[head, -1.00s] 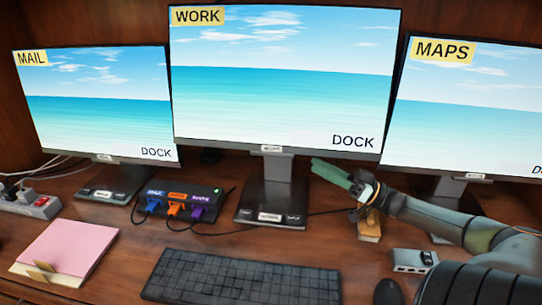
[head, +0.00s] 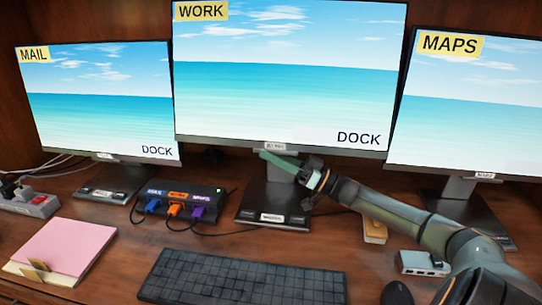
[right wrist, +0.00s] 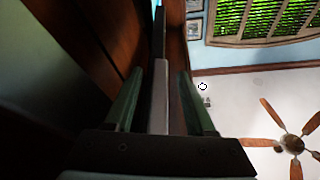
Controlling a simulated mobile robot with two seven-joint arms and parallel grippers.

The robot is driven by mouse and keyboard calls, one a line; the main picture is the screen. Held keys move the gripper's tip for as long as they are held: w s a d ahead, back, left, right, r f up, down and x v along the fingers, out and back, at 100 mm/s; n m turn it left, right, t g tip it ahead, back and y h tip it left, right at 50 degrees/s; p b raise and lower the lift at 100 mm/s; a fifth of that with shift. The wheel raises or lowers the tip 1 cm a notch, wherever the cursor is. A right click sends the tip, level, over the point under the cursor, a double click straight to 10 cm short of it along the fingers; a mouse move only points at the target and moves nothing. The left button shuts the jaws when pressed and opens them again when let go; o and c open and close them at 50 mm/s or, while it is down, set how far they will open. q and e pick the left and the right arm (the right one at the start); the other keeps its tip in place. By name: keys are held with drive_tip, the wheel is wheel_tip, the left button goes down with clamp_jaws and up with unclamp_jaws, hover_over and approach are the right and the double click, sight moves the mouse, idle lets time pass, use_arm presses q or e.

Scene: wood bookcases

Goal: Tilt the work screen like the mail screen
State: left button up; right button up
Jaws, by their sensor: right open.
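The work screen (head: 285,70) is the large middle monitor on a black stand (head: 273,200), with a yellow WORK tag at its top left. The mail screen (head: 100,95) stands to its left, smaller and lower. My right gripper (head: 281,162) is at the work screen's bottom edge, in front of the stand's neck. In the right wrist view its green fingers (right wrist: 162,100) are apart, with a thin grey edge (right wrist: 160,88) between them, apparently the screen's. Whether they touch it I cannot tell. My left gripper is out of view.
The maps screen (head: 465,105) is at the right, behind my right arm. A dock with coloured plugs (head: 180,203) is left of the work stand. A keyboard (head: 243,278), a pink notepad (head: 65,245), a power strip (head: 28,203) and a small grey hub (head: 424,262) lie on the desk.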

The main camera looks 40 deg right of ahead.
drive_tip(key=shift+w+a+r, duration=0.1)
drive_tip(key=shift+w+a, duration=0.05)
drive_tip(key=shift+w, duration=0.1)
drive_tip(key=shift+c, duration=0.2)
clamp_jaws()
drive_tip(key=shift+a, duration=0.1)
drive_tip(key=shift+a, duration=0.1)
idle(0.9)
